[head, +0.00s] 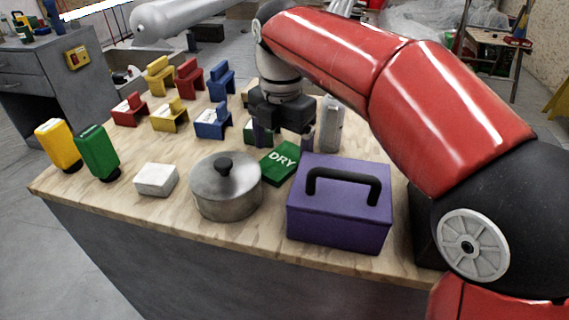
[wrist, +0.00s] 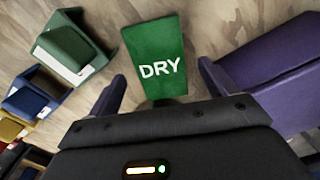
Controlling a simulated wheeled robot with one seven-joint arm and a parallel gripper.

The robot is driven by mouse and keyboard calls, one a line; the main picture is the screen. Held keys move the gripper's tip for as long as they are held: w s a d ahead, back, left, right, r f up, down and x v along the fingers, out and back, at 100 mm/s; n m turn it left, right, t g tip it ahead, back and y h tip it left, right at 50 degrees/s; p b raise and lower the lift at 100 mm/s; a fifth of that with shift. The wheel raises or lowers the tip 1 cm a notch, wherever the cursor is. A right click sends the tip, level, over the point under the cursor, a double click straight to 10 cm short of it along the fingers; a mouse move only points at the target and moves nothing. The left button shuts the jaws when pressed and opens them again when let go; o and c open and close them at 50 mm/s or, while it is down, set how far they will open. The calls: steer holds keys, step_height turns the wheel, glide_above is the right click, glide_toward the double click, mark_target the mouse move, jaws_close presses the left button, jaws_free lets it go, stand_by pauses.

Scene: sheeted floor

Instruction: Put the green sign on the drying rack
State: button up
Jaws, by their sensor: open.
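The green sign (head: 281,162), lettered DRY, lies on the wooden tabletop between the metal pot and the purple box. In the wrist view the sign (wrist: 158,45) is centred ahead, between and beyond my fingers. My gripper (head: 283,138) points down just behind the sign, its dark purple fingers apart and nothing held between them. In the wrist view my gripper (wrist: 162,75) spans the near part of the sign; I cannot tell whether a finger touches it. I cannot make out a drying rack with certainty in either view.
A lidded pot (head: 226,190) and a purple box (head: 340,212) with a black handle flank the sign closely. A green stand-like piece (wrist: 70,45) is at its left. A white block (head: 156,180), yellow and green bottles, and several coloured chair-like pieces occupy the left side.

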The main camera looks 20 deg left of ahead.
steer(key=shift+f, duration=0.95)
steer(key=shift+c, duration=0.4)
steer(key=c, duration=1.1)
steer(key=shift+r, duration=0.1)
